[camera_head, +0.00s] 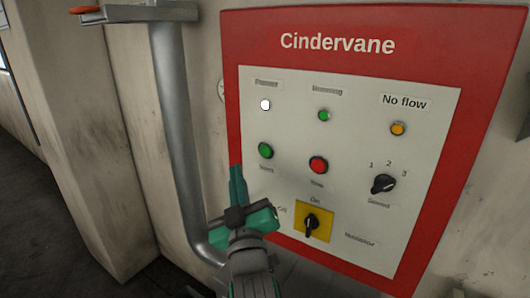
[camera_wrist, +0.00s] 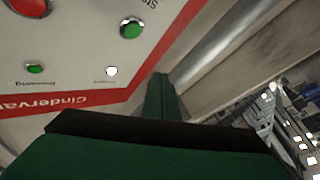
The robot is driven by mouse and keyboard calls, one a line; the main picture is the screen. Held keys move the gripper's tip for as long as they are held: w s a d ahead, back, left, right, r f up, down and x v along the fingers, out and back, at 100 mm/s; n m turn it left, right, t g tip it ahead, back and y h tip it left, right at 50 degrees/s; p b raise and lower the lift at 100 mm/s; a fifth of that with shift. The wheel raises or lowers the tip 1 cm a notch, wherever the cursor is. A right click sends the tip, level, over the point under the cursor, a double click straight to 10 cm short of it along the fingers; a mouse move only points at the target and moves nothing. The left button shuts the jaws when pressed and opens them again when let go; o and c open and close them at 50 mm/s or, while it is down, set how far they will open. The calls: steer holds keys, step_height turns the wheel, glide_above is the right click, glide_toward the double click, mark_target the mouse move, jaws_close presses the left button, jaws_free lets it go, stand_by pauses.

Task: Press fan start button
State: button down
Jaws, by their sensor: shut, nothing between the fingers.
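The green button (camera_head: 265,150), with a small blurred label under it, is on the left of the white panel face. It also shows in the wrist view (camera_wrist: 131,28), sticking out at the top. The red stop button (camera_head: 318,165) is to its right and shows at the wrist view's top left (camera_wrist: 28,5). My gripper (camera_head: 237,172) is shut and empty, its fingers pointing up, left of and slightly below the green button. In the wrist view its fingertips (camera_wrist: 160,85) appear apart from the button. The exact gap to the panel cannot be told.
The red-framed Cindervane panel (camera_head: 490,60) has a white lamp (camera_head: 265,105), a green lamp (camera_head: 323,115), an amber No flow lamp (camera_head: 398,129), a selector knob (camera_head: 383,184) and a yellow-backed rotary switch (camera_head: 313,222). A grey pipe (camera_head: 172,110) runs down left of it.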

steer(key=w+d, duration=0.5)
steer(key=w, duration=0.2)
stand_by(0.3)
steer(key=shift+d, duration=0.1)
stand_by(1.9)
steer(key=shift+w+d, duration=0.15)
steer(key=shift+w, duration=0.15)
steer(key=shift+w+d, duration=0.3)
steer(key=shift+w, duration=0.1)
stand_by(1.1)
steer(key=shift+s+a, duration=0.5)
steer(key=shift+s, duration=0.2)
steer(key=shift+s+a, duration=0.75)
steer(key=shift+s, duration=0.3)
steer(key=shift+s+a, duration=0.75)
steer(key=shift+s, duration=0.25)
steer(key=shift+f, duration=0.1)
